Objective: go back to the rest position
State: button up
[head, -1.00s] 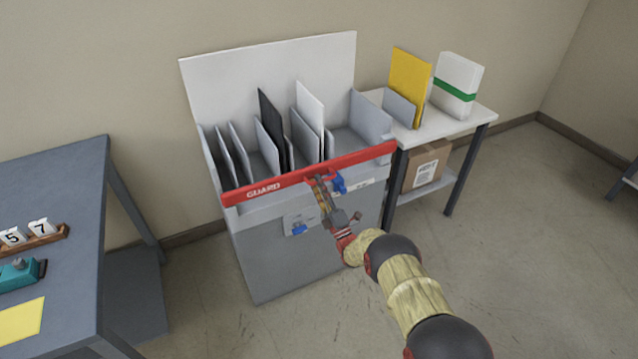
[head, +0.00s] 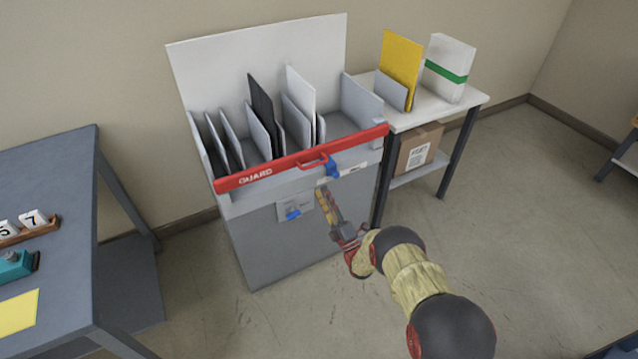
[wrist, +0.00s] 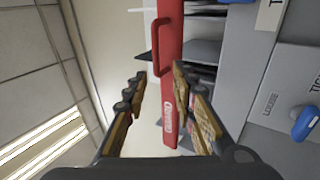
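My gripper (head: 322,192) is in front of the grey cabinet (head: 285,250), a little below the red guard bar (head: 260,173). In the wrist view my gripper (wrist: 161,75) has its two fingers spread with nothing held between them. The guard (wrist: 169,80) shows beyond the fingers, with its red handle (wrist: 156,45). In the head view the handle (head: 315,161) is apart from the fingertips. The guard lies across the front top edge of the cabinet. My arm reaches in from the lower right.
Grey dividers, a black sheet (head: 262,112) and a white sheet (head: 300,95) stand in the cabinet. Blue knobs (head: 331,167) (head: 293,214) are on its front. A side table (head: 425,108) stands right, a grey table (head: 60,200) left.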

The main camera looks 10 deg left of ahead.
jog(key=shift+v, duration=0.75)
